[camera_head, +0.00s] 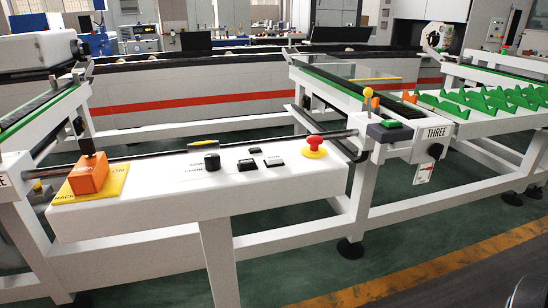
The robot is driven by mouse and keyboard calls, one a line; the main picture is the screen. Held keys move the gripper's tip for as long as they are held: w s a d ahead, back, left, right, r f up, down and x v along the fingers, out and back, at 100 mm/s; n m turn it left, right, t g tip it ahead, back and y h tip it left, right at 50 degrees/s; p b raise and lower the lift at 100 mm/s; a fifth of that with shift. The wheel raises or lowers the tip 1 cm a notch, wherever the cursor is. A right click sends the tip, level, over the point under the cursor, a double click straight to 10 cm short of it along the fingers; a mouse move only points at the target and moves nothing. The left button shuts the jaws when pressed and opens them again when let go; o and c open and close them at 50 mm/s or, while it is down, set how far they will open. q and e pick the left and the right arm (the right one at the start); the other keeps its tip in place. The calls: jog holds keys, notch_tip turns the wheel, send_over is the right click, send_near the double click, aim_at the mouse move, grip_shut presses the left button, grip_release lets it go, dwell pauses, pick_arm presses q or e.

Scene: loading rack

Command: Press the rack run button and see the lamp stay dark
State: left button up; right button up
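A white control panel (215,190) runs across the front left. An orange block (89,174) with a dark upright piece sits on a yellow plate (118,184) at its left end; the plate's lettering is partly hidden. A black knob (212,161), small black switches (246,164) and a red mushroom button (314,145) on a yellow base sit further right. A green raised block (391,124) sits on a dark box beside the sign "THREE". I cannot tell which is the run button or the lamp, or whether any lamp is lit. Neither gripper is in view.
A yellow ball-topped lever (368,92) stands behind the green block. A rack with green toothed strips (485,101) stands at the right. A long barrier with a red stripe (190,102) crosses behind. Green floor with a yellow line (430,270) is clear at front right.

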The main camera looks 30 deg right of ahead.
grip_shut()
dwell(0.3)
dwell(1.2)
